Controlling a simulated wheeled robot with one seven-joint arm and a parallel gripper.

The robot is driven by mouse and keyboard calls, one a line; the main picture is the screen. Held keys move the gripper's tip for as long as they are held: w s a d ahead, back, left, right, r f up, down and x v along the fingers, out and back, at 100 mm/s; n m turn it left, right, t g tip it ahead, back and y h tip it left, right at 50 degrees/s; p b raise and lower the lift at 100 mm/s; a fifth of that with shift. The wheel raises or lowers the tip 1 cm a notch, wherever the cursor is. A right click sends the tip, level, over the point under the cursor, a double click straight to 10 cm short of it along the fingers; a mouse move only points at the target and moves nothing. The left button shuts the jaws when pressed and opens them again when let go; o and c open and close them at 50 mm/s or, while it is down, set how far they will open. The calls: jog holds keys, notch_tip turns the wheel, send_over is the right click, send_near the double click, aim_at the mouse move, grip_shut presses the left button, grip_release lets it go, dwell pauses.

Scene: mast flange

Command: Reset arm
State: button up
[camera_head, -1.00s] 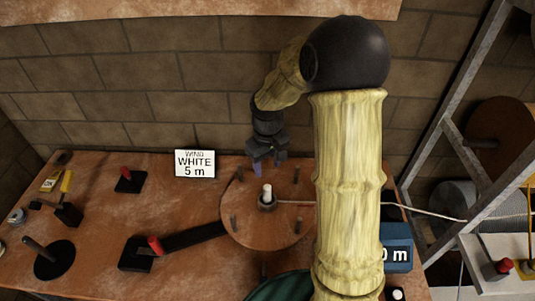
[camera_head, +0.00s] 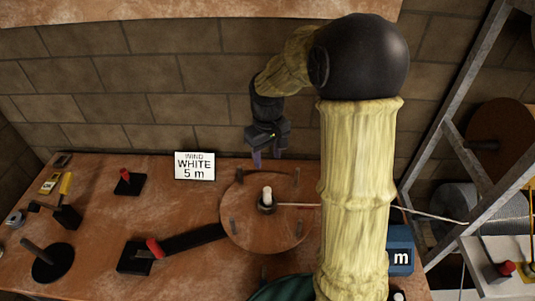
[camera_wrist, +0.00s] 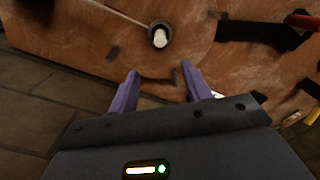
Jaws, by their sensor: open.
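My gripper (camera_head: 268,155) is open and empty. In the head view it hangs above the back edge of the workbench, just behind the round wooden disc (camera_head: 245,228). In the wrist view its two purple fingers (camera_wrist: 158,90) are spread apart, with nothing between them. The disc carries a white-topped central post (camera_head: 267,196) and several short pegs. The post also shows in the wrist view (camera_wrist: 160,36), ahead of the fingers and apart from them. A pale cord (camera_head: 298,205) runs from the post to the right, passing behind my arm.
A sign reading "WIND WHITE 5 m" (camera_head: 194,166) stands at the bench's back edge. A red-handled crank bar (camera_head: 190,240) reaches toward the disc. A metal ladder frame (camera_head: 450,130) stands at right.

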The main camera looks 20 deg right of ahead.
jog(key=s+f+m+t, duration=0.1)
jog(key=s+m, duration=0.3)
jog(key=s, duration=1)
jog(key=shift+s+f+t, duration=0.15)
jog(key=shift+f+t, duration=0.2)
jog(key=shift+t, duration=0.45)
